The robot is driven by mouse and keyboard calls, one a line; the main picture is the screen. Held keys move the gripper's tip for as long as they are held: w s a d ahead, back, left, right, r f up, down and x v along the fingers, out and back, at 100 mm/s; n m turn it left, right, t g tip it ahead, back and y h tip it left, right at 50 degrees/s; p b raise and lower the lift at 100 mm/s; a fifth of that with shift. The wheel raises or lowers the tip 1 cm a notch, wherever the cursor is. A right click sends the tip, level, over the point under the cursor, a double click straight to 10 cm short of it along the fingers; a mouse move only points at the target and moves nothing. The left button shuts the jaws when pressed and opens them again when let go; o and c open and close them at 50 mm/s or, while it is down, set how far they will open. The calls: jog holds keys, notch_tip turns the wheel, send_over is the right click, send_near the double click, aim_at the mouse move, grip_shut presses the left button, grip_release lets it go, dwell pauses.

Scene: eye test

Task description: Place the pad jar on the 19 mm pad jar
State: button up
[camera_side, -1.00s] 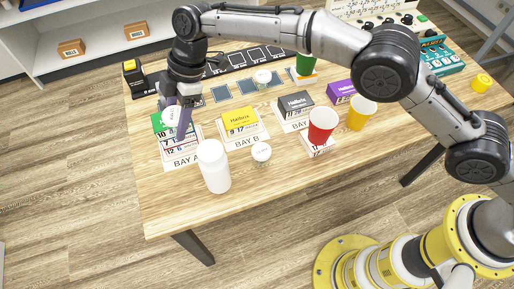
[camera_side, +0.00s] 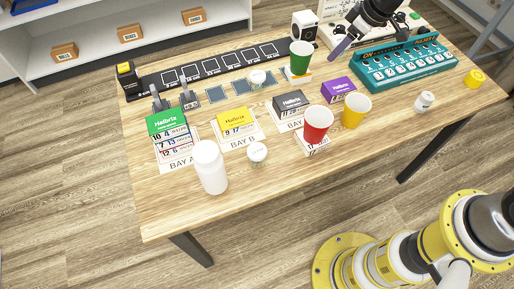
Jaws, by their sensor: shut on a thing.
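My gripper (camera_side: 368,38) is at the top right, above the back of the table near the teal device. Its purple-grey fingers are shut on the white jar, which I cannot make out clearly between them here. Another small white jar (camera_side: 258,77) stands on a blue-grey square pad in the pad row. A third white jar (camera_side: 257,152) stands in front of Bay B, beside the white bottle. A small white lettered container (camera_side: 424,101) stands at the right of the table. Two bare blue-grey pads (camera_side: 216,95) are visible left of the jar on its pad.
The tall white bottle (camera_side: 211,168) stands at the front. A red cup (camera_side: 318,123), a yellow cup (camera_side: 357,109) and a green cup (camera_side: 300,58) stand on the table. Boxes sit on the bay cards. The teal device (camera_side: 405,65) fills the back right.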

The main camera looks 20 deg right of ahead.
jog(key=s+d+f+m+h, duration=0.2)
jog(key=s+d+f+m, duration=0.1)
jog(key=s+d+m, duration=0.2)
jog(key=shift+s+d+f+m+t, duration=0.35)
jog(key=shift+s+d, duration=0.35)
jog(key=shift+s, duration=0.65)
jog(key=shift+r, duration=0.15)
